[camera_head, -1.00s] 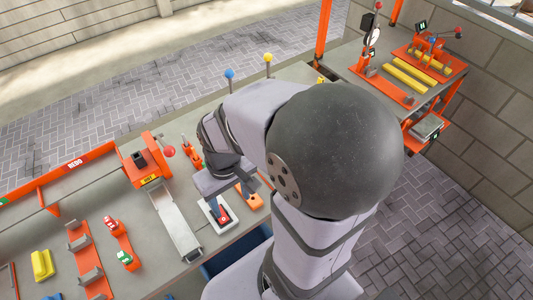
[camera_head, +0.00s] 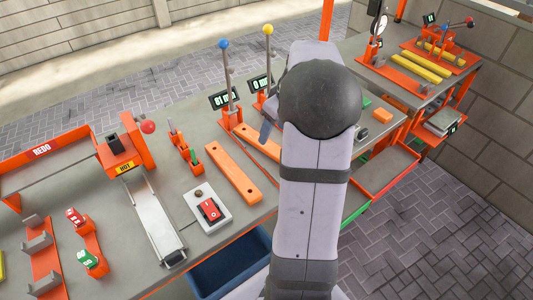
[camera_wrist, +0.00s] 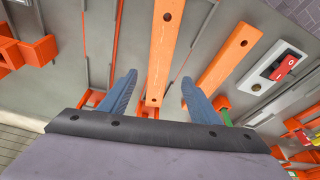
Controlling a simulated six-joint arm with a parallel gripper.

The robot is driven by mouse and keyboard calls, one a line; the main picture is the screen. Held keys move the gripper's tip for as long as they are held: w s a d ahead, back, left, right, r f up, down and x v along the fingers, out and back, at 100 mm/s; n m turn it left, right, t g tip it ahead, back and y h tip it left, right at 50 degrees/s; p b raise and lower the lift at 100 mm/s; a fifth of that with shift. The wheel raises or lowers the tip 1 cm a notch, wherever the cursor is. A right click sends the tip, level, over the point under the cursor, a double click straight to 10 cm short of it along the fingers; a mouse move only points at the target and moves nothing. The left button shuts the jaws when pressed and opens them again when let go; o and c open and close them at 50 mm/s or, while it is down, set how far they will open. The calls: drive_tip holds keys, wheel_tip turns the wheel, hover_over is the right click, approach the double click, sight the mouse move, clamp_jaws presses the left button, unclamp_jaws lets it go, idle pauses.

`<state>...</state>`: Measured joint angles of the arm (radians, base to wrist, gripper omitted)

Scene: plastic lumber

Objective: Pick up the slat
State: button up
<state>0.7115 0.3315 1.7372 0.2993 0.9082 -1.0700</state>
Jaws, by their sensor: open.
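An orange slat with a dark hole near its end lies in the middle of the wrist view (camera_wrist: 163,50), between my fingers and running away from them. In the head view its visible part (camera_head: 257,139) runs under my arm. A second orange slat with holes (camera_head: 234,172) lies beside it; it also shows in the wrist view (camera_wrist: 228,58), right of my fingers. My gripper (camera_wrist: 157,92) is open, with a blue-grey finger on each side of the middle slat. I cannot tell the height gap. In the head view my arm hides most of the gripper.
A red rocker switch (camera_head: 208,209) sits beside the second slat. Two upright levers, with blue (camera_head: 223,43) and yellow (camera_head: 268,29) knobs, stand behind. A metal chute (camera_head: 155,220) is at left. A blue bin (camera_head: 232,265) is below the bench's front edge.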

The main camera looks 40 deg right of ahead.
sight(268, 145)
drive_tip(key=shift+p+x, duration=1.2)
drive_tip(key=shift+x, duration=2.45)
drive_tip(key=shift+w, duration=0.2)
drive_tip(key=shift+r, duration=0.1)
drive_tip(key=c, duration=1.3)
